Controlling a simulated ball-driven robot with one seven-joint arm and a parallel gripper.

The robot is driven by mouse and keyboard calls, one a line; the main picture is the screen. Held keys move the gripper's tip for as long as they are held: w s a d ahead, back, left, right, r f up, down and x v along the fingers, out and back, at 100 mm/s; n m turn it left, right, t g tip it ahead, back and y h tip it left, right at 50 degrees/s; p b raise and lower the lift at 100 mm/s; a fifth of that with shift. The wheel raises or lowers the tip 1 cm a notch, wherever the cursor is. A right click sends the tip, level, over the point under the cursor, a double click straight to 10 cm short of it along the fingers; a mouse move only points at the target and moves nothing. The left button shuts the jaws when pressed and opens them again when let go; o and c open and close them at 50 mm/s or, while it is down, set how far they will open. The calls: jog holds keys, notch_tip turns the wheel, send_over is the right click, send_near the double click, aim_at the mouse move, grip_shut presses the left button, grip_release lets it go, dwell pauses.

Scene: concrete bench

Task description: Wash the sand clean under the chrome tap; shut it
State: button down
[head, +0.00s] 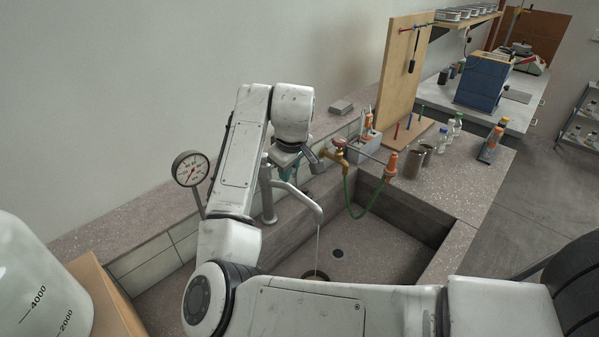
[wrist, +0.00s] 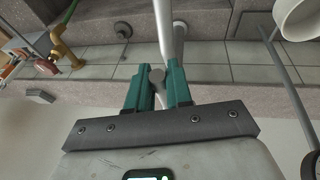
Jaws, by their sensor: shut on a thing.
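The chrome tap (head: 268,192) stands at the back edge of the sink, its spout reaching right over the basin. A thin stream of water (head: 317,245) runs from the spout. It falls onto a round, brownish vessel (head: 316,275) in the sink, whose near part is hidden behind my arm; I cannot make out the sand's state. My gripper (head: 284,174) is at the top of the tap. In the wrist view, its teal fingers (wrist: 158,88) are shut on the tap's grey lever (wrist: 156,74), with the tap's pipe (wrist: 165,25) beyond.
A brass valve (head: 338,152) with a green hose (head: 362,209) is right of the tap. A dial gauge (head: 190,169) stands to the left. Metal mugs (head: 413,163) and bottles (head: 444,137) stand on the right bench. A large white container (head: 35,280) is at front left.

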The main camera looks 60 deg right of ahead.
jog(key=shift+f+t, duration=0.25)
jog(key=shift+t, duration=0.05)
jog(key=c, duration=1.1)
grip_release()
jog(key=v, duration=1)
jog(key=shift+a+r+b, duration=0.2)
jog(key=shift+r+b, duration=0.15)
jog(key=shift+b, duration=0.05)
jog(key=shift+s+f, duration=0.1)
jog(key=shift+s, duration=0.1)
